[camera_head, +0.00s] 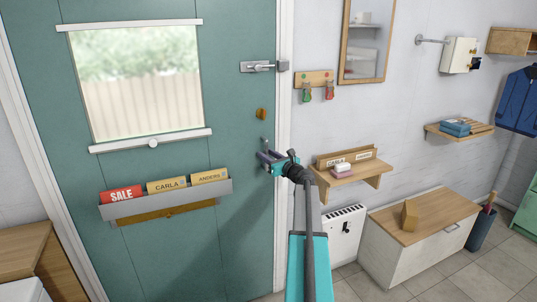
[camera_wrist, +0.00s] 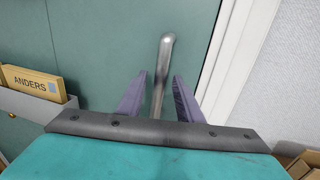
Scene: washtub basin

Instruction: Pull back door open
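The teal back door (camera_head: 235,200) stands in its white frame and looks closed. Its silver handle (camera_head: 264,143) is at the right side of the door, below a small brass-coloured fitting. My gripper (camera_head: 266,157) is at the handle. In the wrist view the handle (camera_wrist: 163,65) is a rounded metal bar running between the two purple fingers of my gripper (camera_wrist: 158,95). The fingers are apart, with a gap showing on each side of the bar. My gripper hides the handle's lower part in the head view.
A grey letter rack (camera_head: 170,208) with cards is on the door, left of my gripper. A latch (camera_head: 262,67) is higher up at the door's right edge. A small wooden shelf (camera_head: 352,177) and a white bench (camera_head: 415,250) are to the right. A wooden cabinet (camera_head: 28,255) stands lower left.

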